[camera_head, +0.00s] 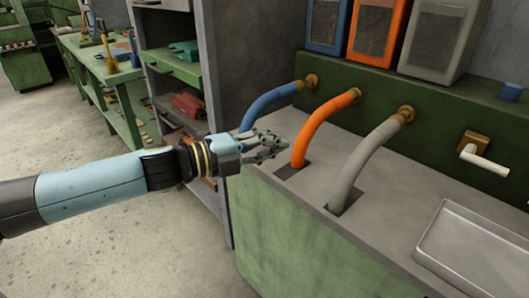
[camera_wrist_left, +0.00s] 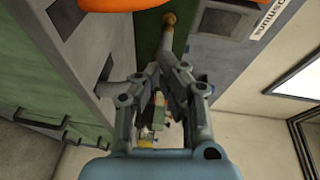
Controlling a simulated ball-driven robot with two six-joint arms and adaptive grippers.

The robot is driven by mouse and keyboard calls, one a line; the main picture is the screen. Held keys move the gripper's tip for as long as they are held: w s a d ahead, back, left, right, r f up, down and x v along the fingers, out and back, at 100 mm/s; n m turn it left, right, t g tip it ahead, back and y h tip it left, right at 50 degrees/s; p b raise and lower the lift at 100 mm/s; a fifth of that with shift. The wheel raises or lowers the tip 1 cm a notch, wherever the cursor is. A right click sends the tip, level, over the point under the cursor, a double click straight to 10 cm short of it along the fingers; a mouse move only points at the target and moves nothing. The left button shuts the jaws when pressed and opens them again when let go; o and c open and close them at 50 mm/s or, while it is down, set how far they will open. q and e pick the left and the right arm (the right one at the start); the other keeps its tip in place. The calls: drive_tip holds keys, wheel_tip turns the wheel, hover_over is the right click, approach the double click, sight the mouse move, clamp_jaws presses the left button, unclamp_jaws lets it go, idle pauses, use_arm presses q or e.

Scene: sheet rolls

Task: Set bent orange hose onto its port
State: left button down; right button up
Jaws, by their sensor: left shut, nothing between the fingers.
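The bent orange hose (camera_head: 318,122) arches from the counter top up to the green back panel. Its upper end meets a brass port (camera_head: 354,95), and its lower end goes into a dark square slot (camera_head: 291,170). Whether the upper end is fully seated, I cannot tell. My left gripper (camera_head: 275,147) is shut and empty, just left of the hose's lower part. Whether it touches the hose is unclear. In the left wrist view my fingers (camera_wrist_left: 162,75) show empty, and a blurred orange shape (camera_wrist_left: 115,4) crosses the top edge. My right gripper is not in view.
A blue hose (camera_head: 268,101) arches to the left of the orange one, partly behind my gripper. A grey hose (camera_head: 367,160) stands to the right. A white-handled valve (camera_head: 482,158) and a metal tray (camera_head: 470,250) are farther right. Shelves (camera_head: 175,70) stand left of the counter.

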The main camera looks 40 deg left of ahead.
use_arm(q)
drive_tip(key=shift+v, duration=0.9)
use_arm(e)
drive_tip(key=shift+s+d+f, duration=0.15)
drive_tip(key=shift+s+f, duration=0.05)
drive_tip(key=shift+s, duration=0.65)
use_arm(q)
drive_tip(key=shift+a, duration=0.1)
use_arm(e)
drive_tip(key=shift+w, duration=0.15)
